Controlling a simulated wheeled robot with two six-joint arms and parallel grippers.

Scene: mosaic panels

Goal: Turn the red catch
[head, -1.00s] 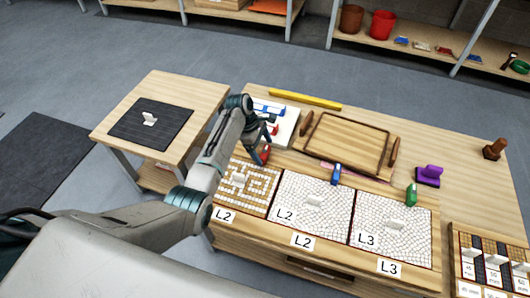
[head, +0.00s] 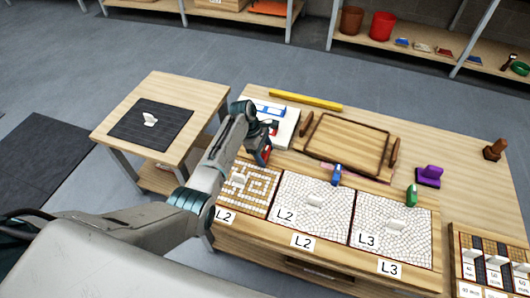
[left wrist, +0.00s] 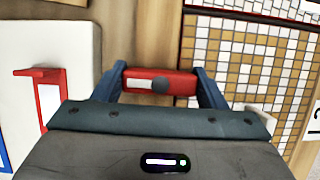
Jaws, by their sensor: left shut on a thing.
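The red catch (left wrist: 137,79) is a short red bar with a grey round pivot, lying across between my fingers in the left wrist view. It sits on the wooden table beside the tan and white mosaic panel (left wrist: 240,65). My left gripper (left wrist: 160,84) is shut on it, one finger at each end. In the head view my left gripper (head: 259,157) is down at the back left corner of that panel (head: 250,192), and only a bit of red shows there. The right gripper is not in view.
Two white mosaic panels (head: 318,221) continue to the right, with a blue catch (head: 337,174) and a green catch (head: 411,195) behind them. A white box (head: 290,116) stands close behind my gripper. A wooden tray (head: 345,142) lies at the back.

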